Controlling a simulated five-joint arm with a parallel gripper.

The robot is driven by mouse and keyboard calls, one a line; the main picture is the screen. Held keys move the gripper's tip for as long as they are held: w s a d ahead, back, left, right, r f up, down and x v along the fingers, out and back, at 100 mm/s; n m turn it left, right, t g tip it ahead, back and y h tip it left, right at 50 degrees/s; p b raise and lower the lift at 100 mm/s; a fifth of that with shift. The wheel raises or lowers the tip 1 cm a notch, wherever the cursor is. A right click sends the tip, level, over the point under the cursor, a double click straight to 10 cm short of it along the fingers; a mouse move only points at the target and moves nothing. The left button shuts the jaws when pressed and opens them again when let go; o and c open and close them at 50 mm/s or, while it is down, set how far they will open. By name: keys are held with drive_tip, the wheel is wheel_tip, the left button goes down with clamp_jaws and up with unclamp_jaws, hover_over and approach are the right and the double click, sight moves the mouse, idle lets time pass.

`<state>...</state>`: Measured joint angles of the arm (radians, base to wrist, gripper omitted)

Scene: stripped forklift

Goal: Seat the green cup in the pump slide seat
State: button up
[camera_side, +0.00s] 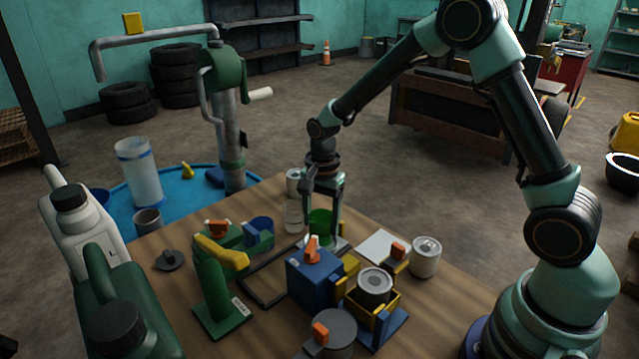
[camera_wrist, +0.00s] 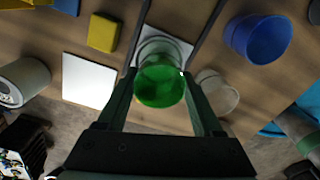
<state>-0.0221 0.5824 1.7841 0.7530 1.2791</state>
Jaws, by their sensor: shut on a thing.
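The green cup (camera_side: 320,222) is between the fingers of my gripper (camera_side: 325,210), at the back of the wooden table. In the wrist view the green cup (camera_wrist: 160,88) is held between both fingertips (camera_wrist: 159,80). My gripper is shut on it. A pale plate (camera_wrist: 182,50) lies beyond the cup, between two dark rails (camera_wrist: 205,25); a clear rounded shape overlaps it at the cup's far edge. I cannot tell for sure which part is the pump slide seat, nor whether the cup touches the plate.
A blue block with an orange knob (camera_side: 312,278) stands in front of the cup. A blue cup (camera_wrist: 258,38) and a clear jar (camera_wrist: 216,92) stand to the right in the wrist view. A white square (camera_wrist: 88,80) and a tin (camera_wrist: 22,82) are to the left.

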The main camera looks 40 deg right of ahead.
drive_tip(key=shift+f, duration=0.75)
idle(1.0)
drive_tip(key=o, duration=1.4)
drive_tip(key=shift+r, duration=0.1)
wheel_tip(320, 180, up, 8)
idle(0.5)
